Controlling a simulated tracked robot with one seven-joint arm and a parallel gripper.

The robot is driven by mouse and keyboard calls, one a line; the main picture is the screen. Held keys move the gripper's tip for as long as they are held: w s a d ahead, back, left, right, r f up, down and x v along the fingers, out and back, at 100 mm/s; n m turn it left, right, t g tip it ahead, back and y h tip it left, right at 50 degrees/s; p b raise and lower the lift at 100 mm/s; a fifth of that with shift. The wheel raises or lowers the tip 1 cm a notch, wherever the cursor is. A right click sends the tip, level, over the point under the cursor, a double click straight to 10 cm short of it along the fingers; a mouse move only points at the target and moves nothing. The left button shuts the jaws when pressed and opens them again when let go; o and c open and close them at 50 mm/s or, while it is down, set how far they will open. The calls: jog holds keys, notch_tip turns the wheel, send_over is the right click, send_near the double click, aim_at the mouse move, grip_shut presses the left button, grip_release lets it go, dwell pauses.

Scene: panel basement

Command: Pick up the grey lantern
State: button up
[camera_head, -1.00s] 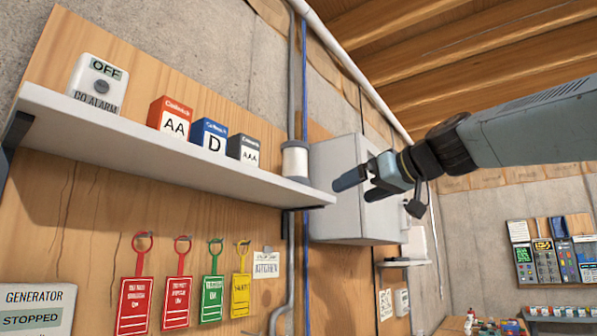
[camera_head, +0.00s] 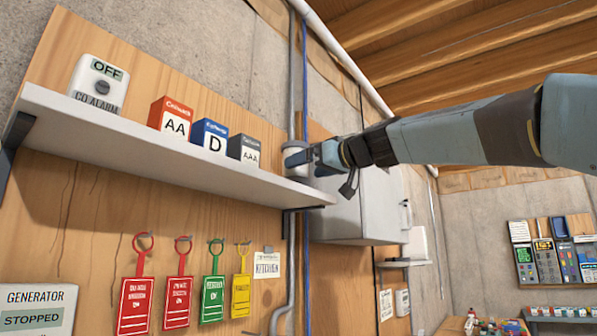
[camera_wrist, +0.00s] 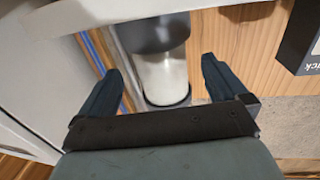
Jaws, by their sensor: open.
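The grey lantern (camera_head: 296,163) stands upright at the right end of the white wall shelf. It has a pale cylindrical middle between dark grey ends. My gripper (camera_head: 302,160) is in front of it in the head view and hides part of it. In the wrist view, the lantern (camera_wrist: 165,75) lies between and just beyond the two open fingers of my gripper (camera_wrist: 163,82). There is a gap on either side of it, and nothing is held.
Battery boxes marked AA (camera_head: 170,117), D (camera_head: 209,135) and AAA (camera_head: 244,149) stand left of the lantern on the shelf (camera_head: 150,140). A CO alarm (camera_head: 98,85) is farther left. A grey wall cabinet (camera_head: 345,205) is close on the right, and tags (camera_head: 178,290) hang below.

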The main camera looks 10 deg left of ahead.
aim_at(304, 169)
jog(key=x, duration=0.4)
jog(key=shift+a+f, duration=0.25)
jog(key=shift+a, duration=0.05)
jog(key=shift+w+a, duration=0.2)
jog(key=shift+a, duration=0.05)
jog(key=shift+c, duration=0.2)
jog(key=c, duration=1.4)
